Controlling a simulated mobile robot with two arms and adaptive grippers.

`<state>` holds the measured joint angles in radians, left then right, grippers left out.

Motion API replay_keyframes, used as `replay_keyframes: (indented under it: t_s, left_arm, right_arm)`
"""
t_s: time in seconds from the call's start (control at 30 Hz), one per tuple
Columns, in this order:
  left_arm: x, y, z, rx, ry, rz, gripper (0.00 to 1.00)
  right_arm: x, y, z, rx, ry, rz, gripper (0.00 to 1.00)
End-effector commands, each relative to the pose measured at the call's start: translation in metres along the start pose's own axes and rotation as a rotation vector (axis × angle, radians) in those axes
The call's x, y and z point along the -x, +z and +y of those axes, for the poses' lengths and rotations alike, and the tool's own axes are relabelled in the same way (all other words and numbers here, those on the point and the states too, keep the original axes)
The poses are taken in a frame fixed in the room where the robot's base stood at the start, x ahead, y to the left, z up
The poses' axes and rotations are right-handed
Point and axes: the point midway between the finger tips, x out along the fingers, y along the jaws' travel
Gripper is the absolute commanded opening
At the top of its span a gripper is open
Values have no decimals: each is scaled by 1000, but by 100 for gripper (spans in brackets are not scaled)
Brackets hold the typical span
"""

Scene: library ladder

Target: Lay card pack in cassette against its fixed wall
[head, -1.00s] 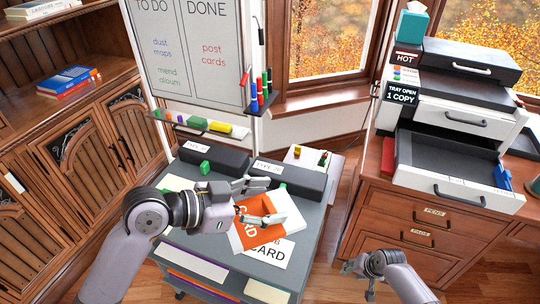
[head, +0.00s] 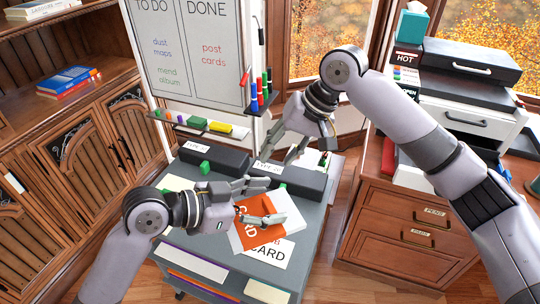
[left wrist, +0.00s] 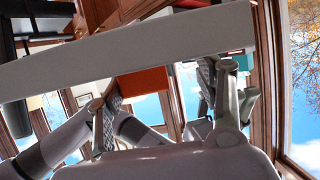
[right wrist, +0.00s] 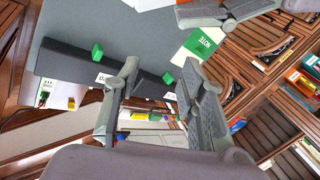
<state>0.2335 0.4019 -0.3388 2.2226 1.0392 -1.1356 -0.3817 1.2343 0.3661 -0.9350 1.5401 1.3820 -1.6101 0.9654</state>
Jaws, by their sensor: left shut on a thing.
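The card pack (head: 287,211), orange and white, is above the grey cart top; I cannot tell whether it rests on it. My left gripper (head: 258,203) is shut on the pack, one finger across its orange face. The pack's orange part (left wrist: 142,82) shows between the fingers in the left wrist view. My right gripper (head: 298,150) is empty over the cart's back right; its fingers are apart in the right wrist view (right wrist: 160,90).
A white CARD sheet (head: 268,252) lies on the cart (head: 215,243). Two dark labelled boxes (head: 215,159) line its back edge, close under my right gripper. The whiteboard (head: 190,60) stands behind. Floor shows between the cart and the wooden drawer cabinet (head: 410,215).

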Motion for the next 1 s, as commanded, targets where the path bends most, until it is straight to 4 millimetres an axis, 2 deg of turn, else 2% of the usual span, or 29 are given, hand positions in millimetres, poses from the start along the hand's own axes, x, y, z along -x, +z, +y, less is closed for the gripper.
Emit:
replay_keyframes:
  t_s: [0.03, 0.1, 0.2, 0.33, 0.5, 0.67, 1.0]
  left_arm:
    - [0, 0, 0, 0, 0, 1, 30]
    - [0, 0, 0, 0, 0, 1, 30]
    - [0, 0, 0, 0, 0, 1, 30]
    - [0, 0, 0, 0, 0, 1, 30]
    - [0, 0, 0, 0, 0, 1, 30]
    - [0, 0, 0, 0, 0, 1, 30]
    - [0, 0, 0, 0, 0, 1, 30]
  right_arm:
    - [18, 15, -24, 77, 40, -9, 38]
    - [35, 37, -43, 159, 102, -31, 38]
    - [54, 66, -59, 255, 201, -53, 38]
    - [72, 93, -67, 338, 313, -68, 38]
    - [83, 109, -67, 386, 395, -76, 38]
    - [75, 112, -63, 392, 410, -79, 38]
    - [18, 112, -38, 390, 407, -82, 38]
